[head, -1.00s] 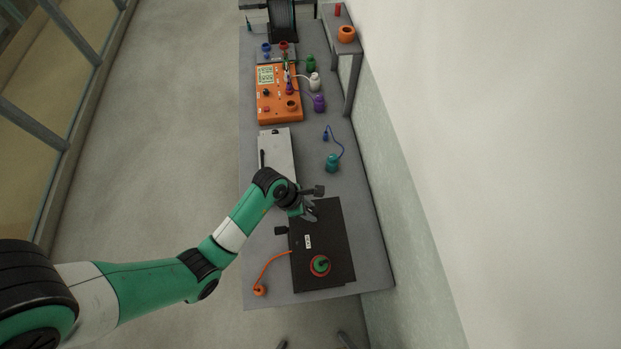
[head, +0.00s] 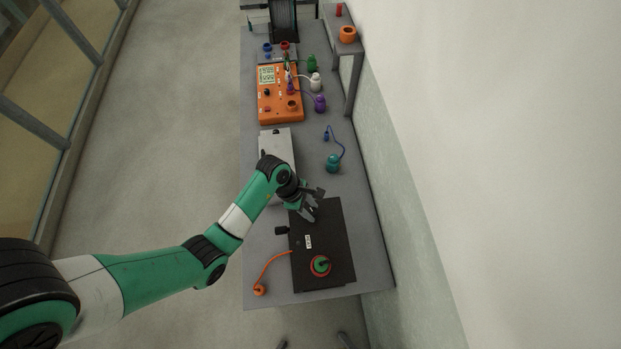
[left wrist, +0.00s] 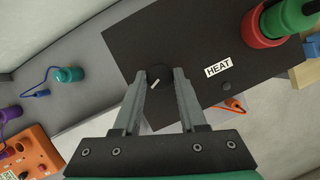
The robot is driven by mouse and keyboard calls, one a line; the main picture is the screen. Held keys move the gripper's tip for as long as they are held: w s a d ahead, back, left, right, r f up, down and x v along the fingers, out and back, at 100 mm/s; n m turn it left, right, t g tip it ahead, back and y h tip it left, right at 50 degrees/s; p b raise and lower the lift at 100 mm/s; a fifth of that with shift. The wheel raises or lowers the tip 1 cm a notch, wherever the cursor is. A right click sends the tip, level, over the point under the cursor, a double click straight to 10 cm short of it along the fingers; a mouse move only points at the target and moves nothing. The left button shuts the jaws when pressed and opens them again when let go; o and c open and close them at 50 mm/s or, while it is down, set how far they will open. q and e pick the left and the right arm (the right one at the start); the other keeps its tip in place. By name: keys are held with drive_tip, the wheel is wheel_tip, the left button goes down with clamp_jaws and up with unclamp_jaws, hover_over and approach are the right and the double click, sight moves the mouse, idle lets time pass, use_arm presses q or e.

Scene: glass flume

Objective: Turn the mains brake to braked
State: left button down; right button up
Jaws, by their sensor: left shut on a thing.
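A dark flat box (head: 326,262) lies on the near part of the bench, with a small white label on top that reads HEAT in the left wrist view (left wrist: 218,67). A round black knob with a short white pointer line (left wrist: 158,78) sits on the dark top. My left gripper (head: 311,209) is over the far end of this box. In the left wrist view its fingers (left wrist: 159,88) are closed on the knob from both sides, and the pointer slants. No wording for the brake or its positions is readable. My right gripper is not in view.
A red and green round fitting (head: 320,265) stands on the dark box. An orange cable (head: 268,268) lies to its left. A grey box (head: 276,146), teal plug (head: 332,163) and orange meter (head: 279,95) lie farther back. The wall borders the bench on the right.

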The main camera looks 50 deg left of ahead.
use_arm(q)
drive_tip(key=m, duration=0.2)
drive_tip(key=m+g, duration=0.1)
drive_tip(key=m, duration=0.1)
drive_tip(key=shift+w+m+g+h, duration=0.15)
drive_tip(key=shift+m+g+h, duration=0.15)
drive_tip(key=shift+h, duration=0.1)
idle(0.4)
drive_tip(key=shift+c, duration=2.3)
unclamp_jaws()
drive_tip(key=shift+r, duration=0.1)
